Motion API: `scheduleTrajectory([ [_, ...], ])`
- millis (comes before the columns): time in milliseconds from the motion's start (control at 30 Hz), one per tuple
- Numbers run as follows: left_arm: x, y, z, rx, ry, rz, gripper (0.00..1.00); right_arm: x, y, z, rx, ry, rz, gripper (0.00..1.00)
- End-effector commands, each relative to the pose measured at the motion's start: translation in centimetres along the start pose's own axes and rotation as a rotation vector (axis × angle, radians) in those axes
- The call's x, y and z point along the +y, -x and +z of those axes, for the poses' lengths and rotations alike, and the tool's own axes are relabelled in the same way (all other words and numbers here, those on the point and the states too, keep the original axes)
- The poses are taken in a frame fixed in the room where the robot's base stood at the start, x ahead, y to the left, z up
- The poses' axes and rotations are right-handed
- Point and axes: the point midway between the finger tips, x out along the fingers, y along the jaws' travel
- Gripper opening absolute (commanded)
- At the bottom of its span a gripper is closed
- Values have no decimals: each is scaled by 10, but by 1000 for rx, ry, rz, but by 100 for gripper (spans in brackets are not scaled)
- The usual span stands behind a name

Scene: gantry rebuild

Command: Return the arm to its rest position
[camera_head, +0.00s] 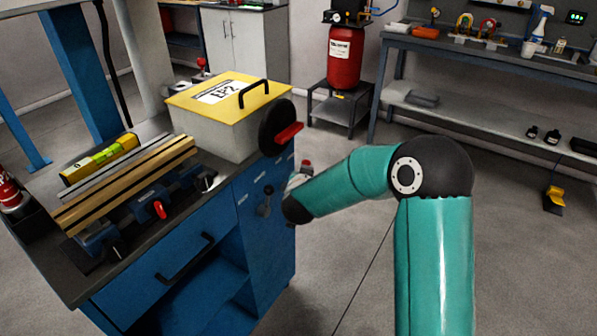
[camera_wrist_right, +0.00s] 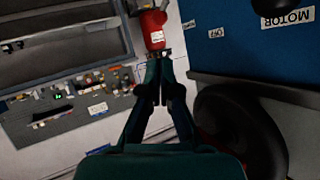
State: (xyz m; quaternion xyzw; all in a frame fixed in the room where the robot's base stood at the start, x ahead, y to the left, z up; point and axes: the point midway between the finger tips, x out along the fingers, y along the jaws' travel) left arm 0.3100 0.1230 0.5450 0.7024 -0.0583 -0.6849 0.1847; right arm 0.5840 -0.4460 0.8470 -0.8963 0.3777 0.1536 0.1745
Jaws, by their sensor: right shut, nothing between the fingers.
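My right arm (camera_head: 435,255) is teal with a black elbow joint. It rises from the bottom right and bends left, so its wrist end (camera_head: 297,208) is beside the blue bench's right side. My right gripper is hidden behind the wrist in the head view. In the right wrist view the right gripper (camera_wrist_right: 160,56) is shut and empty, its tips appearing in front of a red tank (camera_wrist_right: 152,28). My left arm and gripper are not in view.
The handwheel looms close in the right wrist view (camera_wrist_right: 240,130). A red tank (camera_head: 344,58) stands behind.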

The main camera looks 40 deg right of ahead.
Motion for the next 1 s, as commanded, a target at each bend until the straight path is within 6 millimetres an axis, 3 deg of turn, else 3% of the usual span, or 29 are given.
scheduleTrajectory([
  [233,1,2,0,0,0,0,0,-1,1,-2,0,0,0,0],
  [367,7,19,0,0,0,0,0,-9,4,4,-34,24,-3,0],
  [467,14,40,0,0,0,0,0,-17,13,46,-128,110,-21,0],
  [533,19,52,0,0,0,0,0,-25,25,87,-215,200,-69,0],
  [667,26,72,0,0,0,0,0,-33,68,174,-424,343,-203,0],
  [800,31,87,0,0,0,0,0,-26,136,259,-684,447,-347,0],
  [900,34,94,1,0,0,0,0,-12,190,305,-869,497,-430,0],
  [1000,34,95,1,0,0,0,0,5,239,336,-1036,526,-488,0],
])
